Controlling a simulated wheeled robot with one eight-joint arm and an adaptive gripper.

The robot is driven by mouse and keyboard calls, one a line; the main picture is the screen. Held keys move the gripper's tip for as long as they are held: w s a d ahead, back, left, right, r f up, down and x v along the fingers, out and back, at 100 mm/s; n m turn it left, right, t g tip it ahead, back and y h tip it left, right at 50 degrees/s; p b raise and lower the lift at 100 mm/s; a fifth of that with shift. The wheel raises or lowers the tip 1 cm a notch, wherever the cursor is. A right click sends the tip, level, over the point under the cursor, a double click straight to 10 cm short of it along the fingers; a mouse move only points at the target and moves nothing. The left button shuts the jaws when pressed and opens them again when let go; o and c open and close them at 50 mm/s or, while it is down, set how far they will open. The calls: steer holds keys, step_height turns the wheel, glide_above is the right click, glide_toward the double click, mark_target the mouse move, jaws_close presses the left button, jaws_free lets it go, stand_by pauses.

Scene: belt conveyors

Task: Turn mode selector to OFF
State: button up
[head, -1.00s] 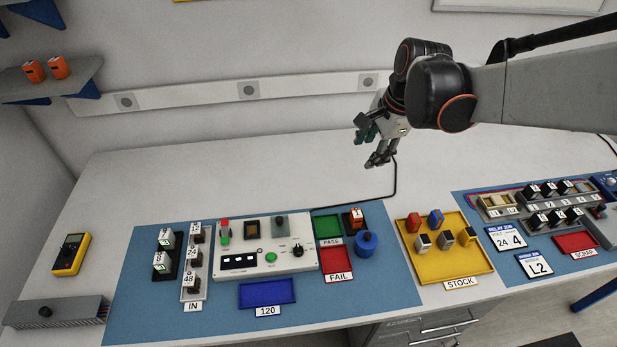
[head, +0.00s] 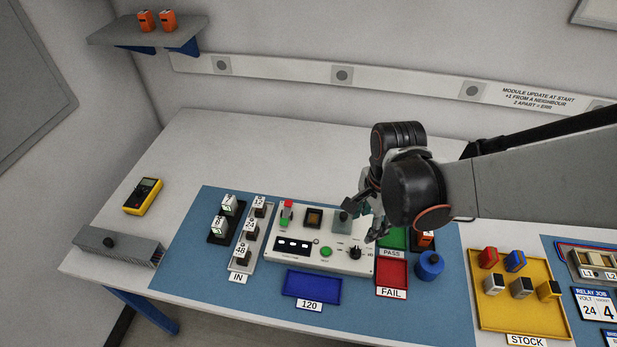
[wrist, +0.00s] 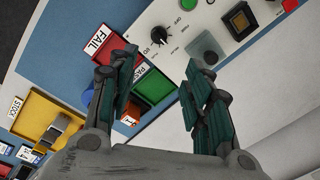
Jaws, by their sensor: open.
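The mode selector is a black rotary knob (head: 355,252) at the right end of the white control panel (head: 300,262). It also shows in the wrist view (wrist: 158,36), with small labels around it that I cannot read surely. My gripper (head: 362,226) hangs above the right part of the panel, behind and above the knob. In the wrist view my gripper (wrist: 160,88) has its two fingers wide apart with nothing between them. The knob lies beyond the fingertips, apart from them. The knob's exact setting is too small to tell.
The panel also bears a green button (head: 326,252), a red-and-green switch (head: 287,212) and a display (head: 293,245). A green PASS tray (head: 392,238), red FAIL tray (head: 391,275) and blue cylinder (head: 430,265) stand close right. A blue tray (head: 311,287) lies in front.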

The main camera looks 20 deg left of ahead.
mark_target(356, 251)
steer(key=f+b, duration=0.1)
steer(key=f, duration=0.3)
steer(key=f+b, duration=0.2)
steer(key=f, duration=0.3)
steer(key=a+f+b, duration=0.1)
steer(key=f, duration=0.3)
steer(key=shift+s+f, duration=0.2)
steer(key=shift+f, duration=0.05)
steer(key=c, duration=1.1)
